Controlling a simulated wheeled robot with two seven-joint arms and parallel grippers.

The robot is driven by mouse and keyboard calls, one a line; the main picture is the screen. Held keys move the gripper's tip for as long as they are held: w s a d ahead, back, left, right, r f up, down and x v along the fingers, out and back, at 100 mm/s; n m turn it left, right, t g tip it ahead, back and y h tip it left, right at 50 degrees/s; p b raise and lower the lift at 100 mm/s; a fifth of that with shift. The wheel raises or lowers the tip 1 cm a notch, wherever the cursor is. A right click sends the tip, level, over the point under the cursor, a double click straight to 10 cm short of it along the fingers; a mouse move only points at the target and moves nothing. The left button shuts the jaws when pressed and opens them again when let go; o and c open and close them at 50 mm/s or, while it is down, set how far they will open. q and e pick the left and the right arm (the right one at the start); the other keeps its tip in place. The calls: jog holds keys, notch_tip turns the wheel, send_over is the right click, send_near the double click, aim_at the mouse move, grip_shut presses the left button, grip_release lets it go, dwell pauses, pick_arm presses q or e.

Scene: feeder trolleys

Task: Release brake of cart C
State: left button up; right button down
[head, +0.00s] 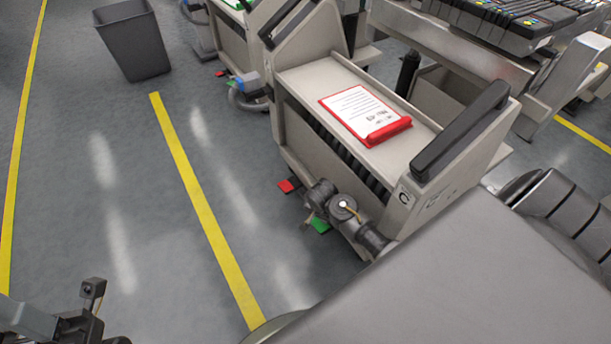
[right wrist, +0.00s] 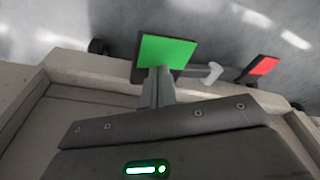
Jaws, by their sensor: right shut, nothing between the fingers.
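Cart C (head: 351,158) stands right of centre in the head view, its letter label on the near end panel. Low at its side are a green pedal (head: 320,225) and a red pedal (head: 287,186). The right wrist view also shows the green pedal (right wrist: 168,50) and the red pedal (right wrist: 263,66). My right gripper (head: 307,222) is shut and empty, its fingertips at the green pedal's edge; I cannot tell if they touch. The arm partly covers the green pedal in the head view. Part of my left gripper (head: 88,318) shows bottom left, fingers unclear.
A red clipboard (head: 365,112) with a paper lies on the cart's top. Another cart (head: 235,35) with its own pedals stands behind. A grey bin (head: 133,42) stands at the upper left. A conveyor (head: 470,50) carries dark trays. The floor around the yellow line (head: 200,200) is clear.

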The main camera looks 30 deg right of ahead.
aim_at(323, 226)
jog(key=shift+f, duration=0.15)
jog(key=shift+f+b, duration=1.45)
jog(key=shift+f, duration=1.25)
